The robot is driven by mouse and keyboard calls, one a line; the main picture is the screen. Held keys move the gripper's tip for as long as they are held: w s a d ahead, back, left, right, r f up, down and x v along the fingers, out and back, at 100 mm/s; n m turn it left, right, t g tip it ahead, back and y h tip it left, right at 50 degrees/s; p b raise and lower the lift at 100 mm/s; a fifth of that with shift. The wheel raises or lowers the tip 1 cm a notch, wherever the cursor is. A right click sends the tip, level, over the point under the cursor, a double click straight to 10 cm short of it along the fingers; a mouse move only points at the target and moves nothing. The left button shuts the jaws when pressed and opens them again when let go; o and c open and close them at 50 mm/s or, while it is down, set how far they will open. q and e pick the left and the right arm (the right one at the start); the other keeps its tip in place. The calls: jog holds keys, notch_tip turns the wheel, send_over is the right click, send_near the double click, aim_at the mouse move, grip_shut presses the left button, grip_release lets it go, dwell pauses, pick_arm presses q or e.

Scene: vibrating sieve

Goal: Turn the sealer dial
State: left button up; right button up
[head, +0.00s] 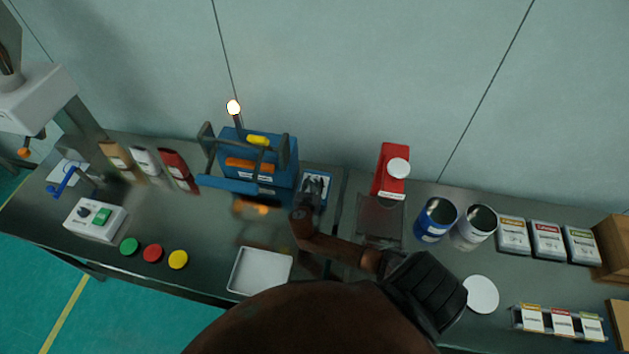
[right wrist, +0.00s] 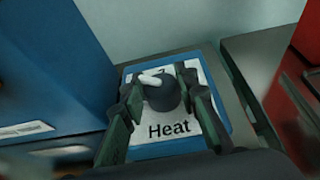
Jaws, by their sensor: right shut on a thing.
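The sealer (head: 277,153) is a blue machine with orange and yellow parts at the back of the bench. The dial panel (head: 325,199) is a small blue-edged plate just right of it. In the right wrist view the dial (right wrist: 163,95) is a dark round knob with a white pointer aimed to the left, above the word "Heat". My right gripper (head: 315,186) reaches over the panel; in the wrist view its two fingers (right wrist: 161,100) stand on either side of the dial, closed on it. The side of the dial behind each finger is hidden. My left gripper does not show.
A red device (head: 391,170) stands right of the panel. Blue and white cans (head: 437,218) stand beyond it. A white tray (head: 260,271) lies in front of the sealer. A control box (head: 96,220) and colored discs (head: 152,253) are at the left.

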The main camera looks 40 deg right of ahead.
jog(key=m+g+h, duration=0.2)
jog(key=m+g, duration=0.1)
jog(key=shift+w+a, duration=0.1)
jog(key=m+g+h+b, duration=0.1)
jog(key=m+g, duration=0.1)
jog(key=shift+f+m+g, duration=0.1)
jog(key=shift+m+g, duration=0.2)
jog(key=shift+g, duration=0.1)
jog(key=m+g+b, duration=0.3)
jog(key=shift+f+g, duration=0.1)
jog(key=shift+g, duration=0.3)
jog(key=shift+r+m+g+b, duration=0.2)
jog(key=shift+m+g+b, duration=1)
jog(key=shift+b, duration=0.35)
jog(key=o, duration=1.2)
